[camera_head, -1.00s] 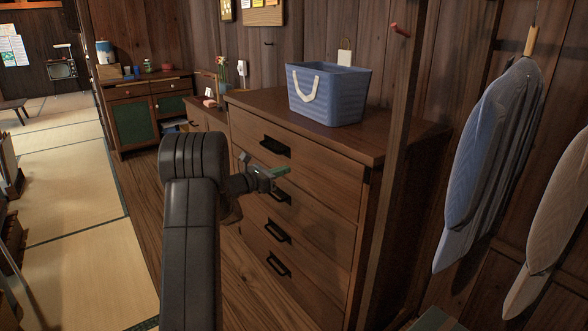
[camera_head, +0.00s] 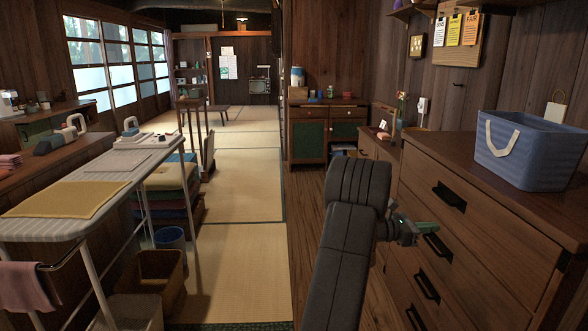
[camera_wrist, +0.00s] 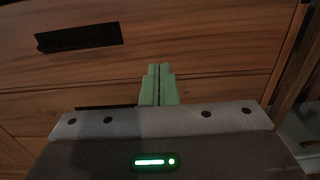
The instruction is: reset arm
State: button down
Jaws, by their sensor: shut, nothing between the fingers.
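My gripper (camera_head: 424,229) is in front of the wooden chest of drawers (camera_head: 480,217) at the right of the head view. Its green fingers are together and empty in the wrist view (camera_wrist: 158,86). Behind them the wrist view shows a drawer front with a dark handle (camera_wrist: 79,38). I cannot tell the exact gap between the fingertips and the drawer front. My arm is bent, with its dark elbow in the lower middle of the head view.
A blue basket (camera_head: 530,155) stands on the chest. An ironing board (camera_head: 100,185) stands at left, with a brown box (camera_head: 157,278) beneath it. A green-doored cabinet (camera_head: 308,142) is at the back. The tatami floor (camera_head: 245,190) is open down the middle.

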aim_at(479, 224)
jog(key=d+b, duration=0.1)
jog(key=d, duration=1.2)
jog(key=shift+w+d, duration=0.2)
